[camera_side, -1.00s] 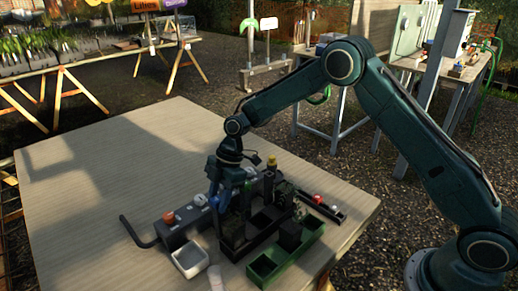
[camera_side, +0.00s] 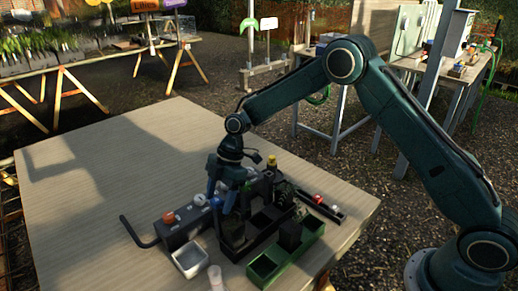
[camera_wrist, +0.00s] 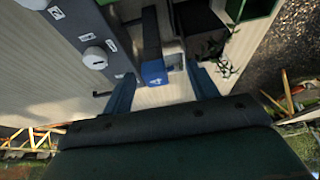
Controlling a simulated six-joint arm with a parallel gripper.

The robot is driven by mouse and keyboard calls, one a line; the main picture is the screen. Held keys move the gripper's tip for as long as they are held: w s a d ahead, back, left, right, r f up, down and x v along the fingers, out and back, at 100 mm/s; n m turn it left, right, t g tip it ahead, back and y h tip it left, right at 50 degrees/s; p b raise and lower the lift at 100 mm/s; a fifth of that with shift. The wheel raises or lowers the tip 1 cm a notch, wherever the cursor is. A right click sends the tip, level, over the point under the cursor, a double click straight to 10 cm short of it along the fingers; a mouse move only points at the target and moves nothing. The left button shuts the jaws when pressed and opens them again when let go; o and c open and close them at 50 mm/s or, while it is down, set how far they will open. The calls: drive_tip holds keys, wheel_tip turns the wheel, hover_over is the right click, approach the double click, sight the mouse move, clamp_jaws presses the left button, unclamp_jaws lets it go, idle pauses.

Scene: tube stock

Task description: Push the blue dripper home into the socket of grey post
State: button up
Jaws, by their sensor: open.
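My gripper (camera_side: 222,206) is open above the grey bar (camera_side: 183,233), beside the dark holders. A small blue piece (camera_side: 217,201) shows close to a finger at the bar's far end; I cannot tell whether it is the dripper or how deeply it sits. The bar carries an orange cap (camera_side: 169,217) and a white cap (camera_side: 200,199). In the wrist view, my open fingers (camera_wrist: 163,84) frame a blue block face with a white mark (camera_wrist: 153,70). The bar (camera_wrist: 75,25) with a white cap (camera_wrist: 95,57) lies left of them. The grey post's socket is not clearly visible.
A white tray (camera_side: 174,258) stands in front of the bar. A green tray (camera_side: 254,277) and dark holders are to the right. A dark rail (camera_side: 340,217) holds small red and white pieces. The table's left side is clear.

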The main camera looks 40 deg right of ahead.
drive_tip(key=v, duration=1.3)
drive_tip(key=shift+r, duration=0.1)
drive_tip(key=s+d+r+m+t+h, duration=0.2)
drive_tip(key=s+d+r+m+t, duration=0.15)
drive_tip(key=s+r+m, duration=0.85)
drive_tip(key=s+d+m+t+h, duration=0.1)
drive_tip(key=s+d+m, duration=0.2)
drive_tip(key=s, duration=0.8)
drive_tip(key=s+d+m+t+h, duration=0.1)
drive_tip(key=s+d+m, duration=0.2)
drive_tip(key=s, duration=0.9)
drive_tip(key=shift+d+f, duration=0.2)
drive_tip(key=shift+d, duration=0.25)
